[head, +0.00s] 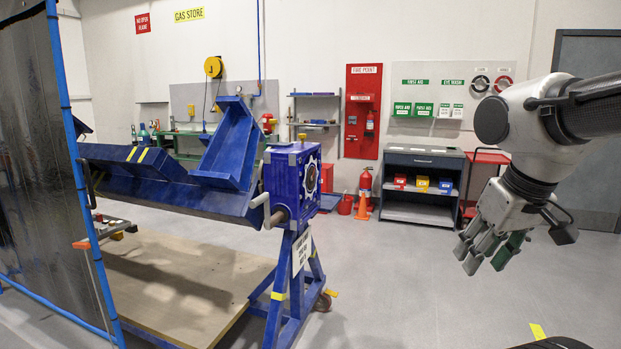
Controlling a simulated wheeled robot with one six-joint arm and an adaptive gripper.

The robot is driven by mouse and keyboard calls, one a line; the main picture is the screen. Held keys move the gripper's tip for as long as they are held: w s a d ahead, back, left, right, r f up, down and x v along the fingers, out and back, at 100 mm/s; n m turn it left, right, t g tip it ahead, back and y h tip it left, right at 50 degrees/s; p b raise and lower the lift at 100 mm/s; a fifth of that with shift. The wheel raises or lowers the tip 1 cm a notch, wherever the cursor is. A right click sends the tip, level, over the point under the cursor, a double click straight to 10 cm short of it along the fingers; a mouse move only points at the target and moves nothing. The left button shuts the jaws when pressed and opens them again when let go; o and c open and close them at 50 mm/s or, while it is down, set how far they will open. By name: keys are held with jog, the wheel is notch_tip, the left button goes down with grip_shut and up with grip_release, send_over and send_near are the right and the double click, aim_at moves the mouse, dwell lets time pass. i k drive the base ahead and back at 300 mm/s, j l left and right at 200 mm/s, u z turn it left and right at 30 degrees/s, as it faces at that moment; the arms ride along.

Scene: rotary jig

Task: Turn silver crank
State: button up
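The silver crank (277,217) sits low on the side of the blue gearbox housing (283,178), at the right end of a large blue rotary jig. Its light grey grip (259,201) sticks out to the left of the shaft, in front of the jig's blue beam. My gripper (484,268) hangs at the right of the head view, well to the right of the crank and apart from it. Its fingers point down and touch nothing that I can see. The angle hides how far apart the fingertips are.
The jig's blue stand (293,305) has a caster and stands beside a wooden platform (180,285). A dark screen on a blue frame (78,170) is at the left. Grey floor between jig and gripper is clear.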

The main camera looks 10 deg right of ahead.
aim_at(270, 223)
jog(key=i+j+u, duration=0.1)
jog(key=i+j, duration=0.2)
jog(key=i, duration=0.15)
jog(key=i+j+u, duration=0.1)
jog(key=i+j, duration=0.2)
jog(key=i, duration=0.2)
